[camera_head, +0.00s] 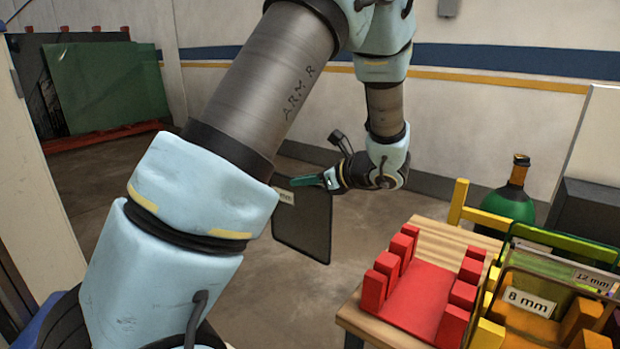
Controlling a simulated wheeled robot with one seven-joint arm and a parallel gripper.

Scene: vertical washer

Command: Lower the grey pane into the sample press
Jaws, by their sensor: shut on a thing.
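The grey pane (303,228) hangs upright in the middle of the head view, above the floor and left of the table. A white label with "mm" shows near its upper left; the rest of the label and the pane's left edge are hidden behind my arm. My gripper (316,181) is shut on the pane near its top, with the green finger pads across it. The pane is clear of the red rack. I see nothing that I can name for sure as the sample press.
A red slotted rack (422,302) stands empty on the wooden table (440,240). To its right, a yellow rack (486,335) holds an "8 mm" pane, and a "12 mm" pane stands behind. A green bottle (511,200) is beyond. Green sheets (105,85) lean at the far left.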

